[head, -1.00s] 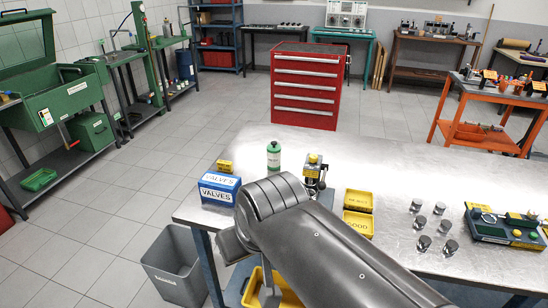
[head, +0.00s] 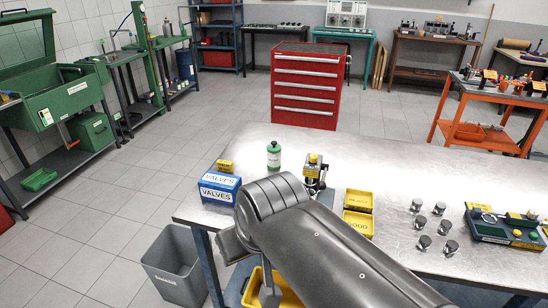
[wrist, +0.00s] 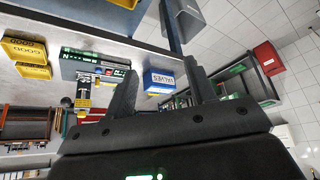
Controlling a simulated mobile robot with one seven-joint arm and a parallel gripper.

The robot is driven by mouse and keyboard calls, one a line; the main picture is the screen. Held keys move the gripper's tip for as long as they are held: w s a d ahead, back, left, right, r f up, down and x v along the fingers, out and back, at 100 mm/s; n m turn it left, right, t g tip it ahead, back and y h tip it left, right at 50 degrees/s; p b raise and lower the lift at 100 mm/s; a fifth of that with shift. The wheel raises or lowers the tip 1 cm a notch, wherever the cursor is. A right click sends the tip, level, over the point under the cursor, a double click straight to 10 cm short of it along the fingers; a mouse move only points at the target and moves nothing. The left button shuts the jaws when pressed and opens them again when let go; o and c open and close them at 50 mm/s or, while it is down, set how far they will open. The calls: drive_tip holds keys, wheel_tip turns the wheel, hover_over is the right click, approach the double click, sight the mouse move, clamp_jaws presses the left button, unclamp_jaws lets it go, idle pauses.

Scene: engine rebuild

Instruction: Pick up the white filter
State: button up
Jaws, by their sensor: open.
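I cannot make out a white filter for certain in either view. A small canister (head: 273,156), green with a pale band, stands upright on the steel bench (head: 350,155) behind the blue VALVES box (head: 219,188). My gripper (wrist: 163,74) shows in the wrist view with its two dark fingers wide apart and nothing between them. The VALVES box (wrist: 160,82) appears beyond the fingers. In the head view my arm covers part of the bench and the gripper itself cannot be made out.
A small press-like device (head: 315,174) and yellow trays (head: 358,222) stand on the bench. Several metal cylinders (head: 424,242) stand further right, near a tool tray (head: 490,232). A grey bin (head: 172,268) is on the floor. A red drawer cabinet (head: 304,85) stands behind the bench.

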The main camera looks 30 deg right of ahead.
drive_tip(key=o, duration=0.5)
drive_tip(key=shift+o, duration=0.2)
drive_tip(key=w+d+r, duration=0.2)
drive_tip(key=w+r, duration=0.1)
drive_tip(key=w, duration=0.3)
drive_tip(key=w+d+r, duration=0.2)
drive_tip(key=w, duration=0.4)
drive_tip(key=m+g, duration=0.1)
drive_tip(key=m, duration=0.1)
hover_over(275, 148)
drive_tip(key=s+a, duration=0.1)
drive_tip(key=s, duration=0.1)
wheel_tip(275, 148, down, 11)
drive_tip(key=shift+h, duration=0.4)
drive_tip(key=x, duration=0.4)
drive_tip(key=shift+s+a+f, duration=0.1)
drive_tip(key=shift+s+f, duration=0.05)
drive_tip(key=shift+f, duration=0.2)
drive_tip(key=shift+d+x, duration=0.15)
drive_tip(key=shift+x, duration=1.2)
drive_tip(key=shift+d+x, duration=0.2)
drive_tip(key=shift+x, duration=1.2)
